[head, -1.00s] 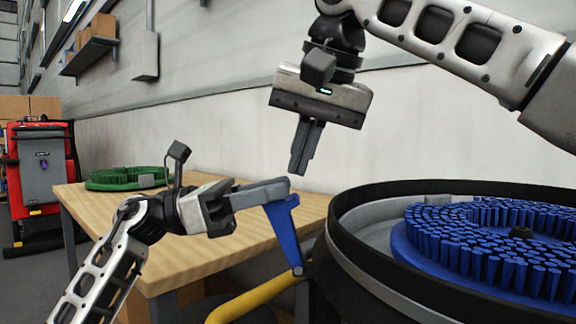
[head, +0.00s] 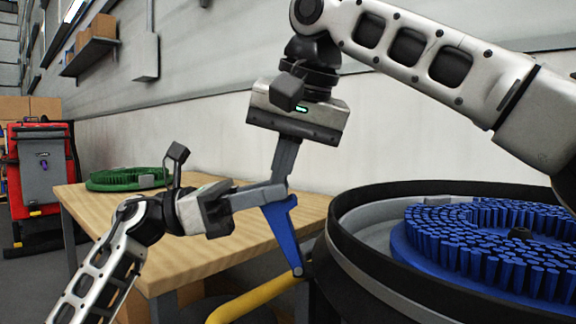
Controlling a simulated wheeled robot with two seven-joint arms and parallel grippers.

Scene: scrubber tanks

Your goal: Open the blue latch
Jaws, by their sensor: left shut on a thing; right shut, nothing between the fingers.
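The blue latch (head: 284,238) is a flat blue lever in the head view, at the left side of the black round tank (head: 345,244). It stands tilted, its upper end to the left and its lower end at a dark pivot by the tank's side. My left gripper (head: 272,195) is shut on the latch's upper end, coming in level from the left. My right gripper (head: 281,180) points down from above, shut and empty. Its fingertips are right by the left gripper's fingertips and overlap them in the picture; I cannot tell whether they touch.
A blue round brush (head: 490,245) lies inside the tank. A wooden table (head: 190,245) with a green round brush (head: 127,178) stands behind my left arm. A yellow curved tube (head: 250,299) runs below the latch. A red and grey machine (head: 42,170) stands far left.

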